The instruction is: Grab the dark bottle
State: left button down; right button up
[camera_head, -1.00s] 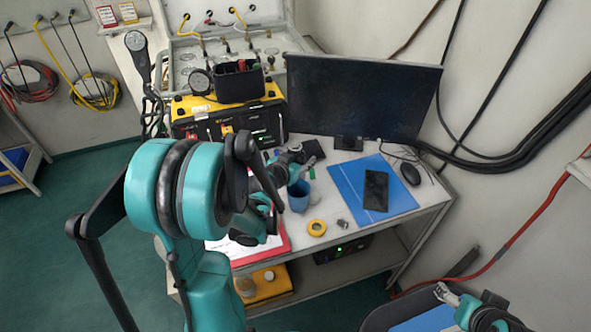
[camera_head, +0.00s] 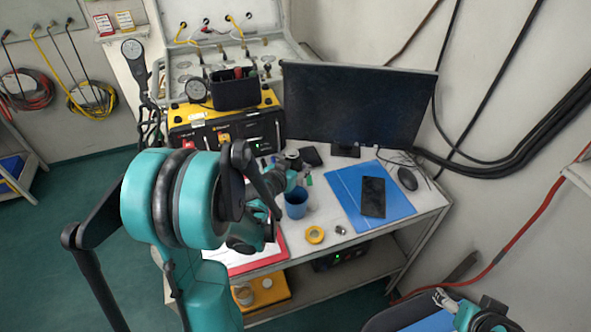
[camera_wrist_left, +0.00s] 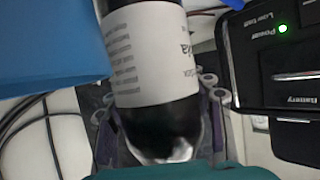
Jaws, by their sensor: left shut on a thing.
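A dark bottle (camera_wrist_left: 158,125) with a white printed label fills the middle of the left wrist view. My left gripper (camera_wrist_left: 160,103) is shut on it, with grey fingers on both sides. In the head view my left gripper (camera_head: 292,165) is over the table between the blue cup and the yellow-black unit; the bottle is mostly hidden there. My right gripper (camera_head: 442,298) is at the lower right, away from the table; its opening is too small to judge.
A blue cup (camera_head: 296,203) stands just in front of my left gripper. A monitor (camera_head: 358,105) and the yellow-black unit (camera_head: 232,138) stand behind. A tape roll (camera_head: 314,235), a blue folder (camera_head: 347,188) with a black phone (camera_head: 373,197), and a mouse (camera_head: 407,179) lie to the right.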

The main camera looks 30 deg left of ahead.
pick_arm(q)
jog(key=shift+r, duration=0.15)
notch_tip(320, 180, up, 18)
jog(key=p, duration=0.7)
jog(key=shift+f+p, duration=0.25)
jog(key=shift+p, duration=0.1)
dwell(0.4)
jog(key=shift+r, duration=0.1)
